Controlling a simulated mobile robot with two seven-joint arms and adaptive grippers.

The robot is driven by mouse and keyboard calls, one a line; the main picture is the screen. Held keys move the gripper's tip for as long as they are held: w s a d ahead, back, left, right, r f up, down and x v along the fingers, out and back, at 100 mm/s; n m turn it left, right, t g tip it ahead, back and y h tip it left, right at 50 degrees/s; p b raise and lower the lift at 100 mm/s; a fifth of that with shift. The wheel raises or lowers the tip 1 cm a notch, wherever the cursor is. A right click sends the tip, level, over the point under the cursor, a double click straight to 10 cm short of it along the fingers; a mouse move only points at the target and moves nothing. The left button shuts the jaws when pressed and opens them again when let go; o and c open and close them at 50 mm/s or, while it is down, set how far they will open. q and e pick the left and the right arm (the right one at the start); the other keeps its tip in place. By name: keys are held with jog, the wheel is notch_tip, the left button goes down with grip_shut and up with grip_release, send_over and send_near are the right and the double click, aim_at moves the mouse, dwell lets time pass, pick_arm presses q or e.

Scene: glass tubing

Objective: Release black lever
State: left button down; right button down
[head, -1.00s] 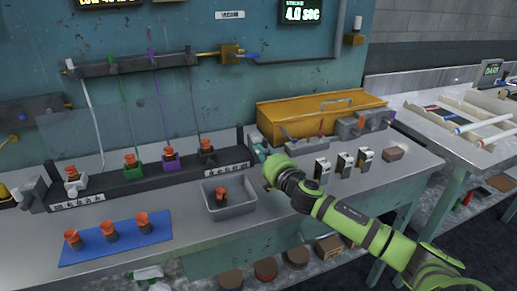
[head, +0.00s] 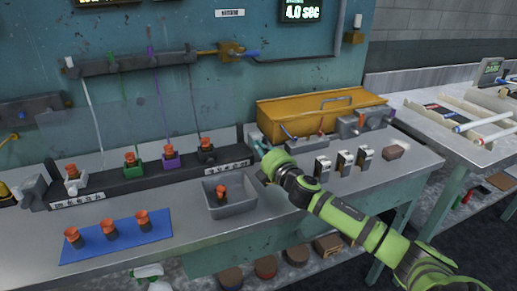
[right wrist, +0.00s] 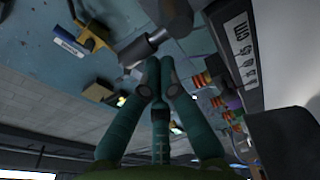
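My right gripper (head: 263,160) is over the bench just right of the right end of the black rail (head: 128,184). In the right wrist view its two teal fingers (right wrist: 159,75) lean together with their tips close, and I see nothing clearly held between them. A grey cylinder on a dark part (right wrist: 147,46) lies just past the tips. I cannot tell whether it touches them. I cannot pick out the black lever for certain; a dark upright piece (head: 242,138) stands at the rail's right end, partly near my gripper. My left gripper is not in view.
Orange-topped pieces sit in coloured holders on the rail. A grey bin (head: 230,208) and a blue mat (head: 118,250) with orange-topped pieces lie in front. Small switch boxes (head: 343,163) stand to the right, a yellow box (head: 315,112) behind.

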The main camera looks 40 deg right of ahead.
jog(key=shift+d+r+m, duration=0.15)
jog(key=shift+d+m, duration=0.2)
jog(key=shift+m, duration=0.75)
jog(key=shift+s+d+r, duration=0.15)
jog(key=shift+d, duration=0.25)
jog(key=shift+s+d+m, duration=0.1)
jog(key=shift+d+m, duration=0.15)
jog(key=shift+m, duration=0.75)
jog(key=shift+d+r+p, duration=0.1)
jog(key=shift+d+p, duration=0.05)
jog(key=shift+p, duration=0.2)
jog(key=shift+s+d, duration=0.1)
jog(key=shift+d, duration=0.25)
dwell(0.6)
dwell(0.9)
notch_tip(320, 180, up, 10)
dwell(0.5)
